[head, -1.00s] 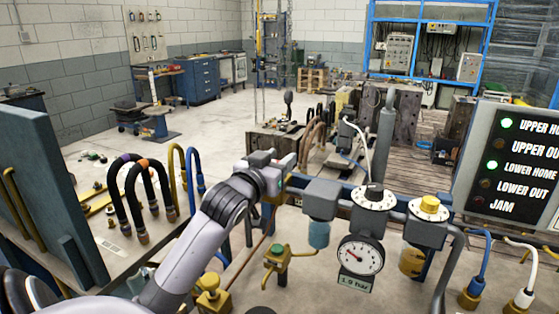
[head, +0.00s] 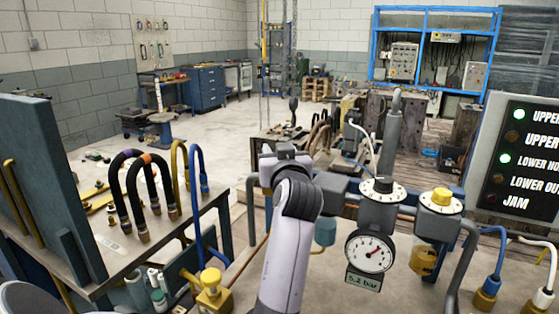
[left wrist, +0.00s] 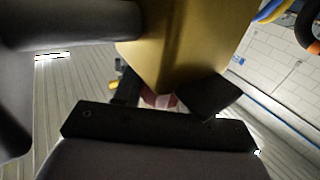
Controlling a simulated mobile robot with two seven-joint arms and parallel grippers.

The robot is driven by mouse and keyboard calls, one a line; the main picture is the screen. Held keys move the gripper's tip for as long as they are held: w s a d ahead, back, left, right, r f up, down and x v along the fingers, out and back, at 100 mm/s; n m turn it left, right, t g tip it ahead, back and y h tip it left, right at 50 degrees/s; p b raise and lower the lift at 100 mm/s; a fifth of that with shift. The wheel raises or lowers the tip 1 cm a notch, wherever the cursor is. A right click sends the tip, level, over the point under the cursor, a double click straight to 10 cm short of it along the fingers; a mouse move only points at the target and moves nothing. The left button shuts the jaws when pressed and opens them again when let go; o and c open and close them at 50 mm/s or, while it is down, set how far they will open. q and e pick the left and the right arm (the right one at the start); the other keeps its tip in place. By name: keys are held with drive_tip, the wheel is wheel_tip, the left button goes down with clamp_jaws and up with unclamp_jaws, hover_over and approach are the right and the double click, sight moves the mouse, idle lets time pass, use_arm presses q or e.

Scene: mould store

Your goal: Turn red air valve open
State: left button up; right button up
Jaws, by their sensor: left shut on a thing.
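My left gripper (head: 285,152) is at the left end of the air unit in the head view, mostly hidden by my own wrist. In the left wrist view its dark fingers (left wrist: 160,100) are shut on a small red piece, the red air valve's handle (left wrist: 158,99), beside a brass-coloured body (left wrist: 185,45). The red handle itself is hidden in the head view. The pressure gauge (head: 370,252) hangs from the air unit, and its display (head: 364,282) reads 5.2 bar. My right gripper is not in view.
A regulator with a white dial (head: 383,187) and a yellow-topped unit (head: 441,198) stand right of the gripper. A lamp panel (head: 525,160) is at the right, with UPPER HOME and LOWER HOME lit green. Hoses (head: 145,195) stand on the bench at left.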

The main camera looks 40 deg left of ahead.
use_arm(q)
drive_tip(key=shift+n+g+y, duration=0.3)
drive_tip(key=shift+g, duration=0.1)
drive_tip(key=o, duration=1)
drive_tip(key=shift+a, duration=0.1)
drive_tip(key=shift+c, duration=0.2)
drive_tip(key=shift+s, duration=0.1)
